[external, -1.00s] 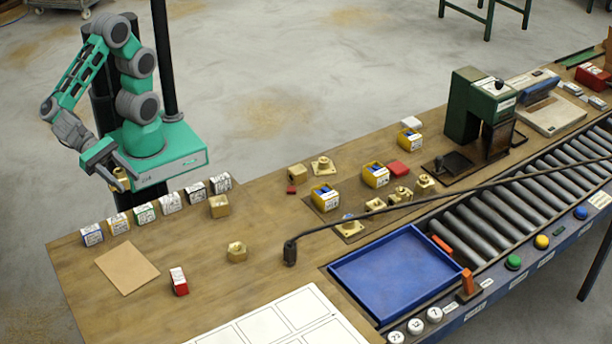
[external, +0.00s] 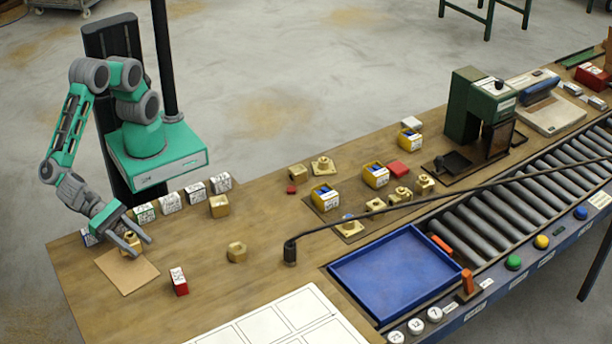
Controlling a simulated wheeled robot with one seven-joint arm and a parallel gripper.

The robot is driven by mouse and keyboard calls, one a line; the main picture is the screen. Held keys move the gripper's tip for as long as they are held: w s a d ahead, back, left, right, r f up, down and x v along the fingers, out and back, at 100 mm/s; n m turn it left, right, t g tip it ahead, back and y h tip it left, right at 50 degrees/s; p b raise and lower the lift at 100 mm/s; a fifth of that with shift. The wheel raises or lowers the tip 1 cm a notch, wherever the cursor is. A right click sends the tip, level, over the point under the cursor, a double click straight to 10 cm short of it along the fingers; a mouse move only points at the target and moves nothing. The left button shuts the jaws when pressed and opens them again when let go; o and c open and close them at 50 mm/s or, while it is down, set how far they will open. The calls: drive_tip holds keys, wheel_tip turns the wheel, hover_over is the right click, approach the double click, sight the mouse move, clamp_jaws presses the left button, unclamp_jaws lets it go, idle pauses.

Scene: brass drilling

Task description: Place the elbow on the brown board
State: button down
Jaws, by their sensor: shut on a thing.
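The brown board (external: 125,276) is a flat tan square near the left end of the wooden table. My gripper (external: 138,240) is over the board's far part, shut on a brass piece, which I take to be the elbow (external: 130,243). The elbow is at or just above the board; whether it touches cannot be told. Part of it is hidden by the fingers.
A row of small labelled boxes (external: 170,202) stands along the table's back edge, close behind the board. A red and white box (external: 179,281) stands right of the board. Brass pieces (external: 237,252) (external: 219,206) stand farther right. A blue tray (external: 395,272) lies beyond.

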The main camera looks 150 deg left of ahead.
drive_tip(key=shift+f, duration=0.6)
drive_tip(key=shift+f, duration=0.15)
drive_tip(key=c, duration=0.8)
unclamp_jaws()
drive_tip(key=shift+c, duration=0.2)
drive_tip(key=shift+s+d, duration=0.1)
drive_tip(key=shift+s, duration=0.05)
drive_tip(key=v, duration=1.1)
drive_tip(key=shift+s+d+r, duration=0.15)
drive_tip(key=shift+s+r, duration=0.05)
drive_tip(key=shift+s, duration=0.15)
